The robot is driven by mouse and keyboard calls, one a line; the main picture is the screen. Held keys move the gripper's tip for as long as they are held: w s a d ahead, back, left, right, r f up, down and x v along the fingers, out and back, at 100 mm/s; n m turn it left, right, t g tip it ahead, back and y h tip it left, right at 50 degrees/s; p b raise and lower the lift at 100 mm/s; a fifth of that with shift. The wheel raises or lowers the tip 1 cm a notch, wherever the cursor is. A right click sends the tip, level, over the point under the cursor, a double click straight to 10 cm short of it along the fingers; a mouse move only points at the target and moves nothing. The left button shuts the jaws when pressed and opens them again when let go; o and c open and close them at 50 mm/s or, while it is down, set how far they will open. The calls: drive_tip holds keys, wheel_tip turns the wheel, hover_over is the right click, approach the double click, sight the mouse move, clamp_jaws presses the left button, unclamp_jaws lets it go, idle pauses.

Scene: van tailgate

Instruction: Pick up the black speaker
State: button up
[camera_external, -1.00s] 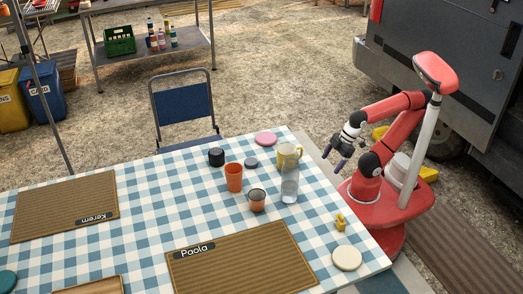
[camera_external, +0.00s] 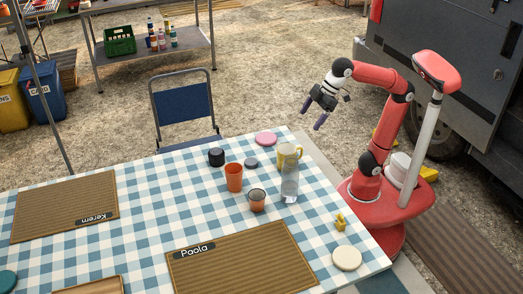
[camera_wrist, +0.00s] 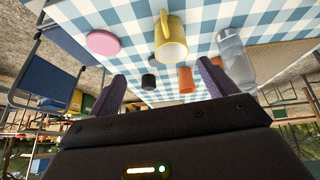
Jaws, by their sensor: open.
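The black speaker (camera_external: 216,157) is a short, dark cylinder standing on the checked table near its far edge, left of the dark blue-grey disc (camera_external: 251,162) and beyond the tall orange cup (camera_external: 234,177). My gripper (camera_external: 312,114) is open and empty, raised in the air to the right of the table's far corner, well apart from the speaker. Its purple fingers point down and left.
A pink disc (camera_external: 265,139), yellow mug (camera_external: 289,154), clear bottle (camera_external: 290,183) and small cup (camera_external: 257,200) stand on the table (camera_external: 150,168) near the speaker. A blue chair (camera_external: 185,103) is behind the far edge. The van (camera_external: 447,60) is at right.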

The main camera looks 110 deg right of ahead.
drive_tip(key=w+d+r, duration=0.1)
drive_tip(key=w+d, duration=0.1)
drive_tip(key=w, duration=0.9)
drive_tip(key=p, duration=0.2)
hover_over(220, 150)
drive_tip(key=s, duration=0.2)
wheel_tip(220, 150, down, 7)
drive_tip(key=shift+t+y, duration=0.3)
drive_tip(key=shift+t, duration=0.1)
drive_tip(key=shift+w+d+f, duration=0.1)
drive_tip(key=shift+d+f, duration=0.05)
drive_tip(key=shift+f, duration=1.95)
drive_tip(key=x, duration=0.5)
drive_tip(key=b+x, duration=0.1)
drive_tip(key=x, duration=0.1)
drive_tip(key=shift+a+f, duration=0.25)
drive_tip(key=shift+f, duration=0.3)
drive_tip(key=c, duration=1.1)
